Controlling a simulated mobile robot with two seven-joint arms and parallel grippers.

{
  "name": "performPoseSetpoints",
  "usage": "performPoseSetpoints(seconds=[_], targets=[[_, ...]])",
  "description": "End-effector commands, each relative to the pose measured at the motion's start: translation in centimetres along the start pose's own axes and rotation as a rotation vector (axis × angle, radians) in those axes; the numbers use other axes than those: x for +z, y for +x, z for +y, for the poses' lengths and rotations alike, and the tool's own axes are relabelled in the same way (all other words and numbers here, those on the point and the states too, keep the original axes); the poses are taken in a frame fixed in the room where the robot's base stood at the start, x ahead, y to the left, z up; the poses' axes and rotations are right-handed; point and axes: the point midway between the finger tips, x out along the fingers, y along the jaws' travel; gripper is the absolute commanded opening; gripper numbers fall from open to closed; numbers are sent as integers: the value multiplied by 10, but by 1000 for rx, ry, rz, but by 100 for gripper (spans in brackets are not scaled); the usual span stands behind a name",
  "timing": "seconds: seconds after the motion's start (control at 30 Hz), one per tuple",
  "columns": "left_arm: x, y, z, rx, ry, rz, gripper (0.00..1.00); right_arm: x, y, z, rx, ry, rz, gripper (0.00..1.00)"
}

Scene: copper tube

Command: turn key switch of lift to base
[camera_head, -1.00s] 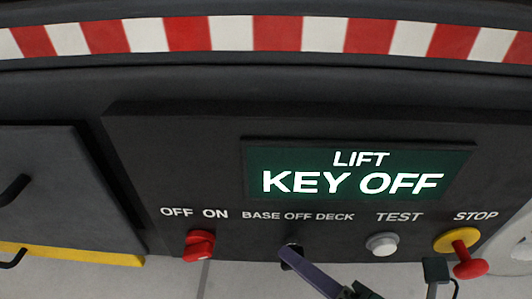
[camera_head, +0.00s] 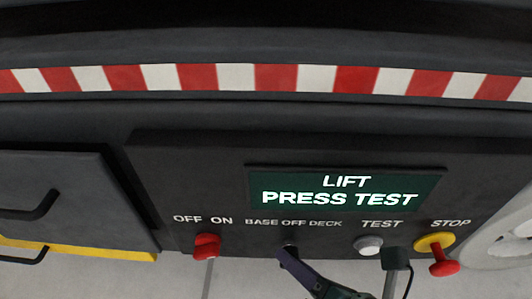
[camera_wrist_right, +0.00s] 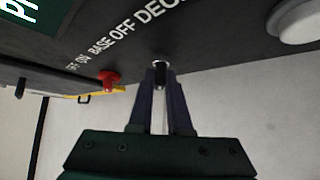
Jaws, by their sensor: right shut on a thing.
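The lift panel (camera_head: 200,170) carries a lit green display (camera_head: 345,190) that reads "LIFT PRESS TEST". Below it is the key switch (camera_wrist_right: 161,66), under the label "BASE OFF DECK" (camera_head: 293,223). My right gripper (camera_head: 284,256) comes up from below and is shut on the key switch. In the right wrist view its two dark fingers (camera_wrist_right: 160,82) stand on either side of the switch. The fingers hide most of the key, so I cannot tell its angle. My left gripper is not in view.
A red OFF/ON switch (camera_head: 207,246) is left of the key switch. To its right are a grey test button (camera_head: 368,245) and a red stop control on a yellow base (camera_head: 434,243). A cabinet with black handles (camera_head: 40,207) stands at left.

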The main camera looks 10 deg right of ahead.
Motion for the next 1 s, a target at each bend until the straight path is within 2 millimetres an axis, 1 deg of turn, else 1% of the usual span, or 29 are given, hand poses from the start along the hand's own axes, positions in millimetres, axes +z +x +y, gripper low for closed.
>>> performPoseSetpoints(seconds=[0.03, 0.13, 0.17, 0.4, 0.63, 0.73, 0.87, 1.0], targets=[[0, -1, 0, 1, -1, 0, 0, 2, 1, 5, 10, -1, -7, 0], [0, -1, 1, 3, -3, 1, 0, 2, 1, 5, 10, -1, -7, 0], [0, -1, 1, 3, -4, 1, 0, 2, 1, 5, 10, -1, -7, 19], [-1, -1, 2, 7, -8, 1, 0, 2, 0, 3, 6, 0, -5, 46], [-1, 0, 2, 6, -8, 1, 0, 1, 0, 2, 4, 0, -2, 46], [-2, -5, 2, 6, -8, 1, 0, 2, -6, 2, 2, -1, -2, 46], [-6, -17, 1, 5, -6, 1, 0, 3, -28, 4, 1, 0, 1, 46], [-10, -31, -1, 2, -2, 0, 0, 3, -58, 5, 3, 0, 0, 46]])
